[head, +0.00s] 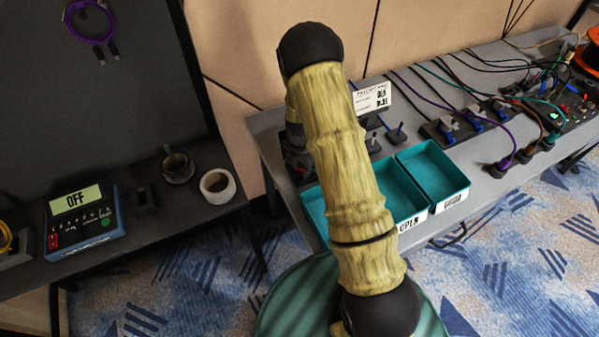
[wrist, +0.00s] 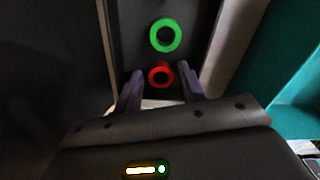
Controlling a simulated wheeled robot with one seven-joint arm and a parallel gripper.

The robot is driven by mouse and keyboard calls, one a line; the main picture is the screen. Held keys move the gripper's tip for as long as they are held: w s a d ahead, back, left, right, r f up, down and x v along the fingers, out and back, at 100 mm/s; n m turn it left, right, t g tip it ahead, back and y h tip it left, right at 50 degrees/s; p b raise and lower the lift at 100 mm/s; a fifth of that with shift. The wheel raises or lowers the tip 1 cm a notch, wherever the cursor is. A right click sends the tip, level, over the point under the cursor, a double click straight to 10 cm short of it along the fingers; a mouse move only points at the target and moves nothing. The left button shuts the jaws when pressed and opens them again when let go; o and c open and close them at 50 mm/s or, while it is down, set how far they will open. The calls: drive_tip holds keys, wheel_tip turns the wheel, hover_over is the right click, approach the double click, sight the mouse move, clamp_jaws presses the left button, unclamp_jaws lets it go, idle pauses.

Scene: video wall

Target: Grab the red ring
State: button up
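The red ring (wrist: 151,78) shows in the wrist view, upright on a dark panel, just below a larger green ring (wrist: 152,36). My gripper (wrist: 161,76) is open in the wrist view, with one purple-grey finger on each side of the red ring. The fingers look apart from the ring, with a gap on both sides. How far the ring is in depth from the fingertips is hard to tell. In the head view my arm hides the red ring, and my gripper cannot be made out there.
Teal bins (head: 441,172) stand on the grey table at the right, with black plugs and cables (head: 508,158) behind and beside them. The dark table at the left holds a blue meter reading OFF (head: 85,222), a roll of white tape (head: 217,186) and a dark cup (head: 178,166).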

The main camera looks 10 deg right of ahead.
drive_tip(key=shift+c, duration=0.4)
drive_tip(key=c, duration=0.6)
drive_tip(key=shift+c, duration=0.2)
wheel_tip(320, 180, up, 10)
drive_tip(key=shift+b, duration=0.35)
idle(0.3)
